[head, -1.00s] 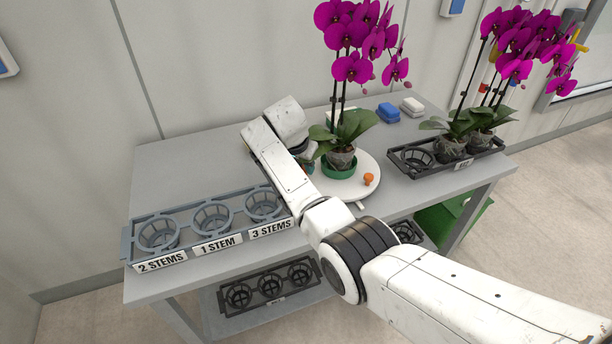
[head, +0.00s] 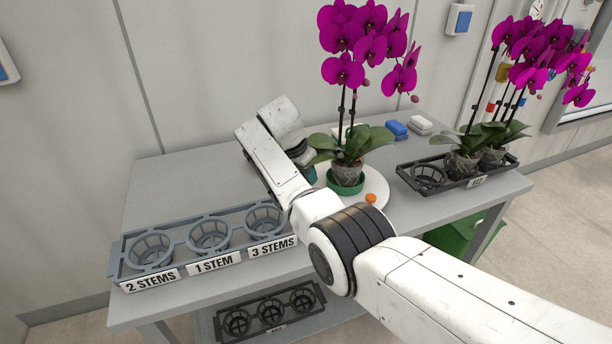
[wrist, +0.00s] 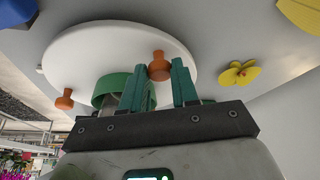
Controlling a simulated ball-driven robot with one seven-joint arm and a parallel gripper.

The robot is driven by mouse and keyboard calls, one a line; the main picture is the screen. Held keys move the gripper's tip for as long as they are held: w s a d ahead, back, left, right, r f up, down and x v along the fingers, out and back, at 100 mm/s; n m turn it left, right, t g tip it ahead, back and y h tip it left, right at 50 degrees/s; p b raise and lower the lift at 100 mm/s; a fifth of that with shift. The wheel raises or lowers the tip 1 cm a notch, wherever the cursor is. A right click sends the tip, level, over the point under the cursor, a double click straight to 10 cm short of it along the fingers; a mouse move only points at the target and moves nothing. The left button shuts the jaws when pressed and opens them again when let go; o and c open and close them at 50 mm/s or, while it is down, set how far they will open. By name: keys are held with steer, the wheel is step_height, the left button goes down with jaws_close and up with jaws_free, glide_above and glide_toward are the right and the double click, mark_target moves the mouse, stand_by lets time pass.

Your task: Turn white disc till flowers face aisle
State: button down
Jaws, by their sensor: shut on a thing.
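The white disc (head: 381,194) lies on the grey bench, partly hidden behind my arm; it also shows large in the wrist view (wrist: 82,48). A potted orchid (head: 345,172) with magenta flowers (head: 368,47) stands upright on it in a green saucer (head: 346,188). Most blooms show their open faces towards the head camera. An orange knob (head: 370,198) is at the disc's front right. My gripper (wrist: 158,72) is at the disc's left side, its teal fingers shut on another orange knob (wrist: 159,58). The head view mostly hides the fingers.
A labelled grey rack (head: 200,262) with empty pot holders is at the front left. A black tray (head: 408,181) with orchids stands at the right. Blue and white blocks (head: 396,129) lie behind the disc. A yellow flower-shaped piece (wrist: 239,73) lies near the disc.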

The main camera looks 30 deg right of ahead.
steer(key=c, duration=0.8)
jaws_free()
steer(key=shift+c, duration=0.2)
steer(key=shift+r, duration=0.1)
steer(key=v, duration=1)
steer(key=shift+r, duration=0.3)
steer(key=shift+a+p, duration=0.15)
steer(key=shift+p, duration=0.15)
